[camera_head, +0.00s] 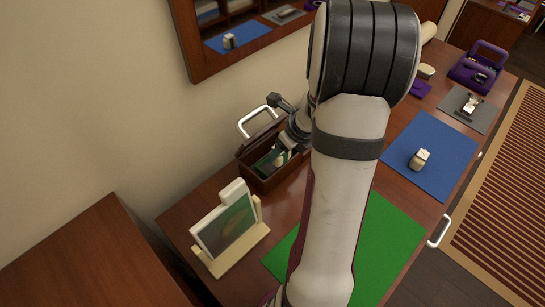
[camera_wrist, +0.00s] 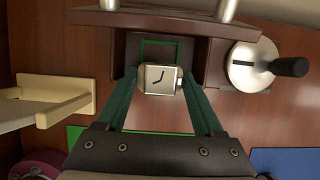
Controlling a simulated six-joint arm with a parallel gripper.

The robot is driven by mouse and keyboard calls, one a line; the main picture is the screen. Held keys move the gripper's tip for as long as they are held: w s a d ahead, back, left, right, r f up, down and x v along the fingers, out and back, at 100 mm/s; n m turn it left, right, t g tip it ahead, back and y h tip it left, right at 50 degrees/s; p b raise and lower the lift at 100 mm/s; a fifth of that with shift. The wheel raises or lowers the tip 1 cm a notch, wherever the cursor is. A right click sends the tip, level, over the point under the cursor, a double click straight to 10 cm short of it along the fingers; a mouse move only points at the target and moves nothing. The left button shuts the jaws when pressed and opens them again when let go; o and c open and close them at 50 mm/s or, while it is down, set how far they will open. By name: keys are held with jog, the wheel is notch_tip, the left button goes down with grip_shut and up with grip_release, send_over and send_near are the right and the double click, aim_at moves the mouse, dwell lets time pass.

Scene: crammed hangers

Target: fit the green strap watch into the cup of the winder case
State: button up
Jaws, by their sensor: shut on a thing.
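The winder case (camera_head: 262,184) is a dark brown open box on the desk near the wall, with green showing inside. In the wrist view the case (camera_wrist: 122,52) lies ahead, and a thin green rectangular outline (camera_wrist: 160,41) marks its middle. My gripper (camera_wrist: 160,82) is shut on a watch with a square pale face and dark hands (camera_wrist: 158,75), which is at the outline's near side. The strap is mostly hidden, and I cannot tell how deep the watch sits. In the head view my gripper (camera_head: 284,156) is at the case, partly hidden by my arm.
A round metal dial with a black handle (camera_wrist: 255,65) is right of the case. A framed picture on a cream stand (camera_head: 232,238) stands nearby. A green mat (camera_head: 385,240) lies in front. A blue mat (camera_head: 440,140) carries another watch (camera_head: 419,159).

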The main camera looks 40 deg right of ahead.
jog(key=x, duration=0.7)
jog(key=shift+w+f, duration=0.25)
jog(key=shift+w, duration=0.2)
jog(key=shift+f, duration=0.1)
jog(key=o, duration=1.5)
jog(key=shift+o, duration=0.2)
jog(key=v, duration=1.2)
